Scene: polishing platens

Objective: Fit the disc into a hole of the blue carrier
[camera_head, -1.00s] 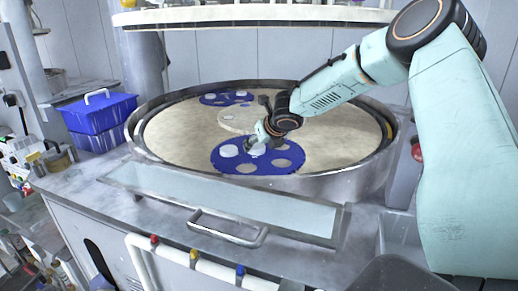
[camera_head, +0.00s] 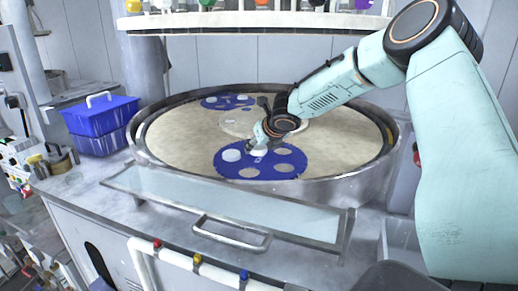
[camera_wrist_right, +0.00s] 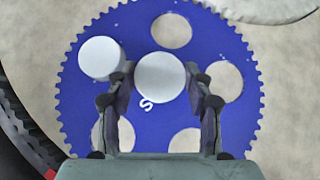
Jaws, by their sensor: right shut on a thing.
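The blue carrier (camera_head: 260,162) is a toothed round plate lying on the pale platen; it fills much of the right wrist view (camera_wrist_right: 75,100). My right gripper (camera_head: 257,146) is shut on a white disc (camera_wrist_right: 160,77), which shows over the carrier's middle, between the holes. I cannot tell the disc's height above the carrier. Another white disc (camera_wrist_right: 101,58) sits at the left hole place; it also shows in the head view (camera_head: 231,155). The top hole (camera_wrist_right: 171,31) and right hole (camera_wrist_right: 222,82) are empty. The fingers partly hide the two lower holes. My left gripper is out of view.
A second blue carrier (camera_head: 215,101) lies farther back on the platen (camera_head: 180,135). A metal rim (camera_head: 355,180) surrounds the platen. Blue boxes (camera_head: 98,125) stand to the left. A glass panel with a handle (camera_head: 230,232) lies in front. A plate with bottles hangs above.

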